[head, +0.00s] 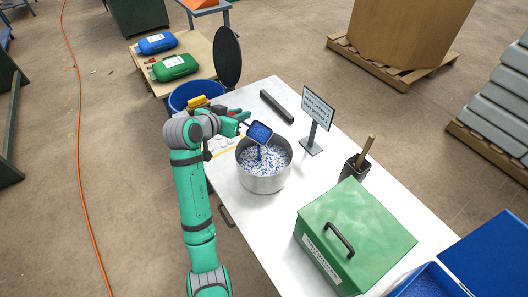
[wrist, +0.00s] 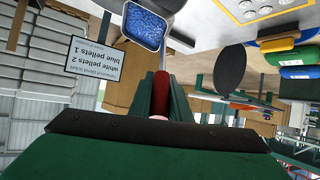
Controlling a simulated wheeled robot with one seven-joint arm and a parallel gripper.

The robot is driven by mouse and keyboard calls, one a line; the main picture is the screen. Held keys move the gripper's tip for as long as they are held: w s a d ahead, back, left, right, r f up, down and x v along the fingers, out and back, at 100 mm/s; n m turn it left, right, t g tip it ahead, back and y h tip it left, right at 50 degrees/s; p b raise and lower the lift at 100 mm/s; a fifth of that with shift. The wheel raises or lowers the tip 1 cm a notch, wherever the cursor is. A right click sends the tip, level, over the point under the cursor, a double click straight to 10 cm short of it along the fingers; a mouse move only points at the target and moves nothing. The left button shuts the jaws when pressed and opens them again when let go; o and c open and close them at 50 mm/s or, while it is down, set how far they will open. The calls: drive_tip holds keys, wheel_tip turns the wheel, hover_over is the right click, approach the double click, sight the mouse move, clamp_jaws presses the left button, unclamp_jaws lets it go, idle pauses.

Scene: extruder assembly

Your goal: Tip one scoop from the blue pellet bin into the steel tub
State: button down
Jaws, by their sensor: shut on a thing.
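My gripper (head: 243,120) is shut on the red handle of a scoop (head: 261,132). The scoop holds blue pellets and is over the steel tub (head: 264,184), tilted. A narrow blue streak runs from the scoop down to the tub's contents, which are mixed white and blue pellets. In the wrist view the scoop (wrist: 145,26) shows blue pellets across its pan, and its handle (wrist: 161,95) sits between my gripper's fingers (wrist: 161,92). The blue pellet bin (head: 466,285) is at the bottom right, partly cut off by the frame, with blue pellets inside.
A green lidded box (head: 350,235) stands between tub and bin. A sign (head: 318,107) reading "white pellets 2, blue pellets 1", a dark holder (head: 353,168) and a dark bar (head: 277,107) stand on the white table (head: 235,207). A blue bucket (head: 183,102) is beyond.

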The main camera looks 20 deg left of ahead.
drive_tip(key=shift+s+d+f+m+t+h, duration=0.95)
drive_tip(key=shift+s+f+m+t, duration=0.75)
drive_tip(key=shift+s+t, duration=1.55)
drive_tip(key=shift+s+d+f+m+t+h, duration=0.95)
drive_tip(key=shift+s+f+m+t, duration=0.75)
drive_tip(key=shift+s+t, duration=1.55)
drive_tip(key=w+a+r+n+g+y, duration=0.1)
drive_tip(key=w+r+n+g, duration=0.1)
drive_tip(key=w+g, duration=0.2)
drive_tip(key=w+a+r+n+g+y, duration=0.1)
drive_tip(key=w+r+n+g, duration=0.1)
drive_tip(key=w+g, duration=0.2)
drive_tip(key=w+a+r+n+g+y, duration=0.1)
drive_tip(key=w+r+n+g+y, duration=0.1)
drive_tip(key=w+r+g, duration=0.1)
drive_tip(key=shift+w+a+n+g, duration=0.35)
drive_tip(key=shift+w+n+g, duration=0.05)
drive_tip(key=shift+w+g, duration=0.5)
drive_tip(key=w+a+n+g+h, duration=0.1)
drive_tip(key=w+a+g, duration=0.3)
drive_tip(key=w, duration=1)
drive_tip(key=shift+w+f+n+g, duration=0.2)
drive_tip(key=shift+n+g, duration=0.3)
drive_tip(key=shift+g, duration=1.3)
